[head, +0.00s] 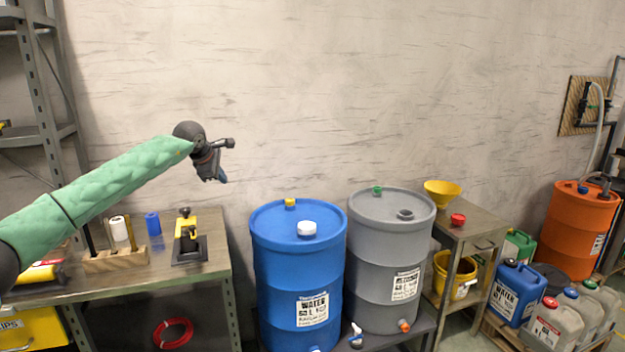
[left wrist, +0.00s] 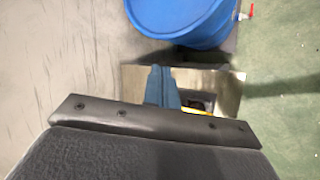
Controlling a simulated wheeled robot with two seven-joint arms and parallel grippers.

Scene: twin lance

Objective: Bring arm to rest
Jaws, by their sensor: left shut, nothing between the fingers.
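My left arm (head: 105,187), in a green sleeve, reaches in from the left in the head view. It is raised above the workbench (head: 130,274), in front of the bare wall. My left gripper (head: 222,178) hangs at its end, pointing down, left of and above the blue drum (head: 298,270). In the left wrist view its blue fingers (left wrist: 160,86) are together with nothing between them. Below them in that view lies part of the bench top (left wrist: 225,88), and the blue drum (left wrist: 180,20) is at the top. My right gripper does not show in either view.
A yellow-and-black tool (head: 186,238) and a wooden holder (head: 115,260) stand on the bench. A grey drum (head: 385,265) stands beside the blue one. A side table (head: 475,226) holds a yellow funnel (head: 442,193) and a red cap (head: 458,219).

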